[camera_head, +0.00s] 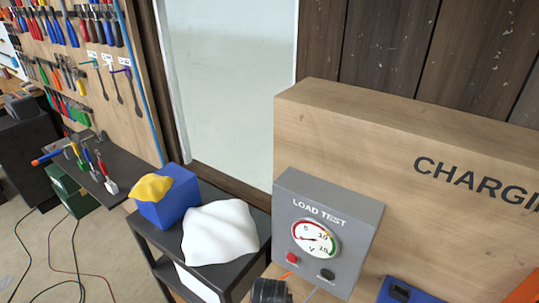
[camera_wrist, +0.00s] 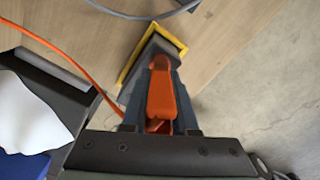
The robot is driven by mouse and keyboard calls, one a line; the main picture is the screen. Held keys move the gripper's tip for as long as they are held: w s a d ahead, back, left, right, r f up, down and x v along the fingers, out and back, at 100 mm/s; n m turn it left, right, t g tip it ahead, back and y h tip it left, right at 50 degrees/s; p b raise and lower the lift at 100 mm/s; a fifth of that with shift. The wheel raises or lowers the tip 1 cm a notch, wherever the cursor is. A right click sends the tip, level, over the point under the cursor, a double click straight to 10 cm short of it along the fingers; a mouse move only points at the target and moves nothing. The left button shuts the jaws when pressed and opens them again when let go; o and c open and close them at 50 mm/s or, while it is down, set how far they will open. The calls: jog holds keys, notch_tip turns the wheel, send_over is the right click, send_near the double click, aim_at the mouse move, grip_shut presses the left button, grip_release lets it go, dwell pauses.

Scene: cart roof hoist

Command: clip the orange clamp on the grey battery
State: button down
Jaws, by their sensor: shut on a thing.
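My gripper (camera_wrist: 161,98) is shut on the orange clamp (camera_wrist: 162,88) in the wrist view. The clamp points away from the wrist between the two fingers, and an orange cable (camera_wrist: 62,52) runs off to the upper left. Just beyond the clamp is a grey block with a yellow edge (camera_wrist: 133,62) on the wooden surface. It may be the grey battery, but the fingers and clamp hide much of it. I cannot tell whether the clamp touches it. In the head view the clamp and battery cannot be made out.
A grey load test box (camera_head: 330,215) with a dial stands against a wooden backboard (camera_head: 380,135). A blue object (camera_head: 405,291) is at the bottom edge. To the left, a black cart (camera_head: 150,240) carries a blue box (camera_head: 170,208) with a yellow cloth and a white cloth (camera_head: 220,232).

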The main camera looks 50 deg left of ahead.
jog(key=c, duration=0.6)
grip_release()
jog(key=shift+r, duration=0.1)
notch_tip(320, 180, up, 13)
jog(key=shift+f, duration=0.1)
jog(key=shift+w, duration=0.1)
